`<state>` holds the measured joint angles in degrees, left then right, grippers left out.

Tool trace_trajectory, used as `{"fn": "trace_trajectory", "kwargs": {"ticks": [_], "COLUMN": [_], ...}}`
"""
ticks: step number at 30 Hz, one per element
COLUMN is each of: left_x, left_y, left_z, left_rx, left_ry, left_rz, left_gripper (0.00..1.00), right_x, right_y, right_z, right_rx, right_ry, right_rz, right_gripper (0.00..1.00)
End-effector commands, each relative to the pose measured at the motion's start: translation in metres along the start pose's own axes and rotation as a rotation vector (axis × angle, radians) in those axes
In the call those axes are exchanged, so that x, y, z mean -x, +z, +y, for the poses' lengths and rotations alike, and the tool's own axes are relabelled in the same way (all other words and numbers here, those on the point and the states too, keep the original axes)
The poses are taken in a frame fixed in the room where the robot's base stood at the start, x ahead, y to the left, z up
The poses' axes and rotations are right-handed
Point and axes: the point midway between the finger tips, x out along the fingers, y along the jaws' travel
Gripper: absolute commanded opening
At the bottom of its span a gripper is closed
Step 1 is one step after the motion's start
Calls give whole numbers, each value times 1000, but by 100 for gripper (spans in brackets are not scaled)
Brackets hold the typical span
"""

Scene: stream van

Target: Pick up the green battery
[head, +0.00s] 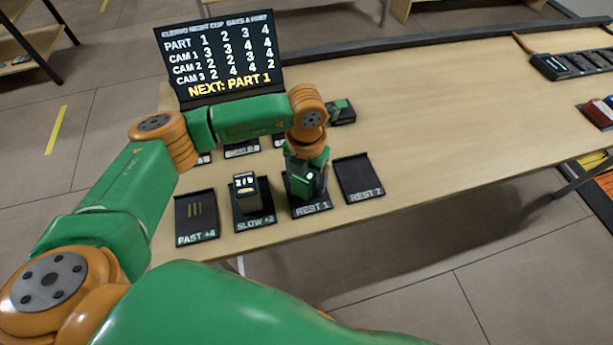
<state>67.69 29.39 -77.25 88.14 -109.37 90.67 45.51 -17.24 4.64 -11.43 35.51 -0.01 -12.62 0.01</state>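A green block that looks like the green battery (302,184) stands upright on the black pad labelled REST 1 (312,209). My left gripper (306,176) points down right at this block, and its wrist and hand cover part of it. The fingers are too small and too much hidden to tell whether they are closed on it. The block appears to be on or just above the pad. My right gripper is not in view.
A dark battery with a lit display (245,186) stands on the SLOW +2 pad (255,218). The FAST +4 pad (196,218) and the REST 2 pad (358,180) hold no battery. Another green item (341,106) lies behind my wrist. A sign (220,60) reads NEXT: PART 1. The table's right middle is clear.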

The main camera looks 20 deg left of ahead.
Motion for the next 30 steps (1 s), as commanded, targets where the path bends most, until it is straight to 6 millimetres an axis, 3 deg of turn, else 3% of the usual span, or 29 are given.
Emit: {"fn": "trace_trajectory", "kwargs": {"ticks": [1, 8, 20, 24, 30], "left_x": [0, 0, 8, 32, 83], "left_y": [0, 0, 1, 1, -24], "left_z": [0, 0, -1, 0, 40], "left_rx": [0, -1, 0, -2, 4], "left_ry": [0, -1, -2, -1, 1], "left_rz": [0, 0, -3, -6, -10], "left_gripper": [60, 0, 0, 0, 0], "right_x": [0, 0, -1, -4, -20], "right_y": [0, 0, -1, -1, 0], "right_z": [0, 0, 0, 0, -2], "right_rx": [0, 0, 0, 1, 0], "right_ry": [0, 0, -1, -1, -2], "right_rz": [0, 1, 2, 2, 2], "right_gripper": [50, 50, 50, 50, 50]}}
